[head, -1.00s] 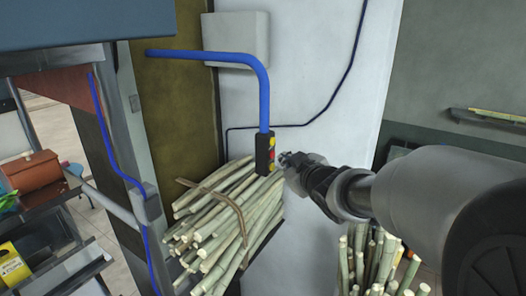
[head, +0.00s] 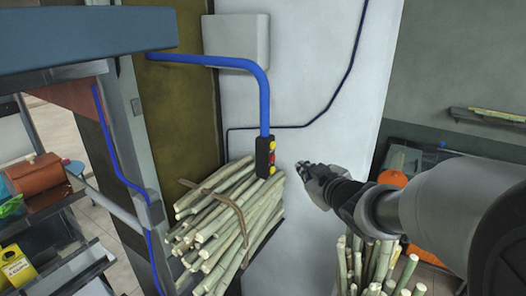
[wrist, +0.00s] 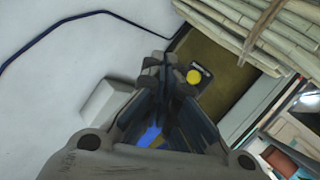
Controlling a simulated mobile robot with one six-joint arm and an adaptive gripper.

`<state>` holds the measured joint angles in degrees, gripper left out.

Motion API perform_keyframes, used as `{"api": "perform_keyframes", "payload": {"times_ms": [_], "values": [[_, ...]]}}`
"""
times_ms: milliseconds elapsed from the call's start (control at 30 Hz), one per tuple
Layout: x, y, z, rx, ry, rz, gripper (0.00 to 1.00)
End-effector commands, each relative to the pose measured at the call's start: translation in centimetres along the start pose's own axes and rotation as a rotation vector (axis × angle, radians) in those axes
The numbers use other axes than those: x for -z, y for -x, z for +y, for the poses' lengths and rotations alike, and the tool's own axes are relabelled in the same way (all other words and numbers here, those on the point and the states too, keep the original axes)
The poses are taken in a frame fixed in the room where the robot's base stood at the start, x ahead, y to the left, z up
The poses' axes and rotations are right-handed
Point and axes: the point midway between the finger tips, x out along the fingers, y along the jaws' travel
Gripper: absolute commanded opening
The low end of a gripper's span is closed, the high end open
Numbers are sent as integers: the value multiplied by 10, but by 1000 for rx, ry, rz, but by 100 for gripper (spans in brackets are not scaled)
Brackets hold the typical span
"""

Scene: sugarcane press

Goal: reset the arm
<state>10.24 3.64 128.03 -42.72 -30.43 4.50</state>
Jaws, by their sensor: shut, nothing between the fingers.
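My gripper (head: 303,168) is shut and empty. In the head view it hangs in front of the white wall, to the right of the black button box and apart from it. My arm reaches in from the right edge of the head view.
A tied bundle of cane (head: 225,215) lies below the button box; more cane (head: 372,265) stands below my arm. A grey box (head: 236,40) is on the wall. A dark shelf (head: 50,235) with a brown bag (head: 32,174) is at left. The wall between is clear.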

Motion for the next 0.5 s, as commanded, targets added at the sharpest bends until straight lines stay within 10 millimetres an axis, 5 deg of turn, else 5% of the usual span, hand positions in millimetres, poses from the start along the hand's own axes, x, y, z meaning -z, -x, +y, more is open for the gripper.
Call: {"api": "perform_keyframes", "payload": {"times_ms": [367, 500], "values": [[-3, 2, 0, -8, -4, -10, 0], [-32, 18, -5, -63, -41, -99, 0]]}}
